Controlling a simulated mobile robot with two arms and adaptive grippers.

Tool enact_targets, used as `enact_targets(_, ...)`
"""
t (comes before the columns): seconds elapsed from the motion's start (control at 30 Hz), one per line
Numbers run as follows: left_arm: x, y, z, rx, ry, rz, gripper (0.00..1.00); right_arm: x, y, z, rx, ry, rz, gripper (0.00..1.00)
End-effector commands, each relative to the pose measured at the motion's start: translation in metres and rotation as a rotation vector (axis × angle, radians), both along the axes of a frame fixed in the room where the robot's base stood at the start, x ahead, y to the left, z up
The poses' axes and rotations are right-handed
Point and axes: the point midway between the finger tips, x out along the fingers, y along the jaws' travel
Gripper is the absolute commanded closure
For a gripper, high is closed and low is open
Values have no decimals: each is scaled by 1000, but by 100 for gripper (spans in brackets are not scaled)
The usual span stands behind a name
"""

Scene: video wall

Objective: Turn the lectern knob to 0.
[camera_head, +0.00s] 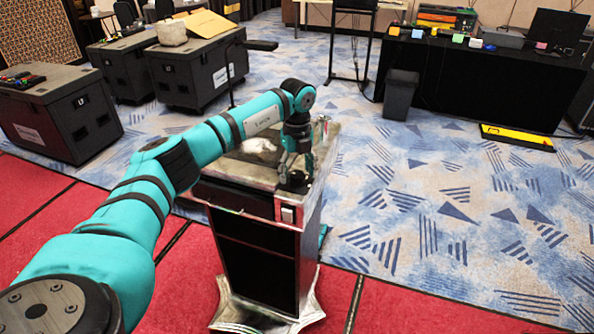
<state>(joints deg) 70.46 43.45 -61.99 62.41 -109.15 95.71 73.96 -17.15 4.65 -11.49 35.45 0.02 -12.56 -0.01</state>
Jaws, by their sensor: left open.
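The lectern (250,209) stands upright in the middle of the view, with a worn metallic top and a dark front. A dark round knob (296,182) sits at the right front corner of its top. My left arm reaches in from the left, and my left gripper (293,168) points down right over the knob. Its fingers are open and close around or just above the knob; I cannot tell whether they touch it. The fingers partly cover the knob, and its marking cannot be read. My right gripper is out of view.
A pale crumpled item (259,146) lies on the lectern top, and a thin-necked microphone (262,45) rises behind it. Black flight cases (52,118) stand at the left. A grey bin (400,95) and a black-draped table (470,82) are behind right.

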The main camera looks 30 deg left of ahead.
Motion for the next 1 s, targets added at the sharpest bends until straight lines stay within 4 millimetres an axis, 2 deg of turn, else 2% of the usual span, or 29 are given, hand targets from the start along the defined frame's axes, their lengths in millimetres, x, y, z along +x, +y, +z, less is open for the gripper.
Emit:
enact_targets(0.17,1,0,21,-1,-4,0,36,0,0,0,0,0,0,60)
enact_targets(0.4,1,0,73,0,-6,1,36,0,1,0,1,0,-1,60)
enact_targets(0.6,1,0,106,-1,-4,1,36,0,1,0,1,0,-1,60)
enact_targets(0.77,1,0,118,-1,-2,1,36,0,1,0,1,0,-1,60)
enact_targets(1.0,1,0,120,-1,-2,1,36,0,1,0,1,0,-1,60)
